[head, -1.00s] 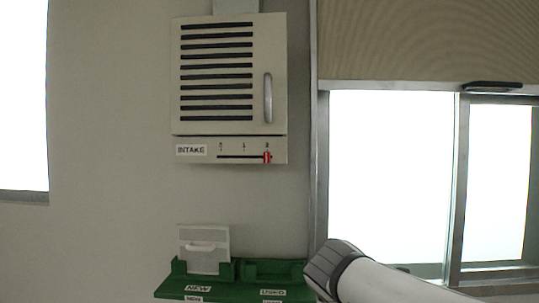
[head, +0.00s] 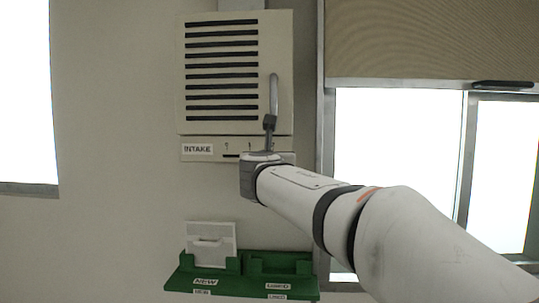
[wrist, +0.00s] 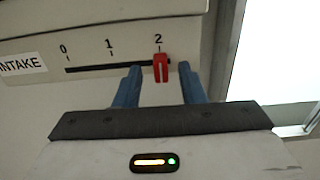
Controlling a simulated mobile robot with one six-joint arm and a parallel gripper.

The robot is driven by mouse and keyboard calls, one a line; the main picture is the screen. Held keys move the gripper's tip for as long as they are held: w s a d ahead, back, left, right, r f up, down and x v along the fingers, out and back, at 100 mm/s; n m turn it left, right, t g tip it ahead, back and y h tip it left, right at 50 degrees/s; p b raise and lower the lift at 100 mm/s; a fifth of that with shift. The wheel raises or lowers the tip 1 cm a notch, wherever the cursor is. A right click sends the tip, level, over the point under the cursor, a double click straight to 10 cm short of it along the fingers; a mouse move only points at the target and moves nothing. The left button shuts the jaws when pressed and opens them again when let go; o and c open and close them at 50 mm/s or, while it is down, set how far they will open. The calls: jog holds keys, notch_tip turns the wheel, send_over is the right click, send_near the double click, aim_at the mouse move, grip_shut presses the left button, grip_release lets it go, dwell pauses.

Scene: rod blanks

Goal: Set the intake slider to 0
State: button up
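The intake slider is a red knob (wrist: 161,67) at the mark 2, at the right end of a dark slot (wrist: 110,67) marked 0, 1 and 2 in the wrist view. My gripper (wrist: 158,72) is open, with one blue finger on each side of the knob and visible gaps between. Whether the fingertips reach past the knob's face is hard to tell. In the head view the intake panel (head: 212,151) is partly covered by my arm, which hides the knob and the marks near it.
Above the panel is a louvred vent door (head: 221,75) with a vertical handle (head: 274,95). Below is a green rack (head: 240,283) with a white filter (head: 212,241) in its NEW side; its USED side looks empty. A window (head: 396,170) is at right.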

jog(key=shift+w, duration=0.55)
jog(key=shift+c, duration=0.2)
grip_shut()
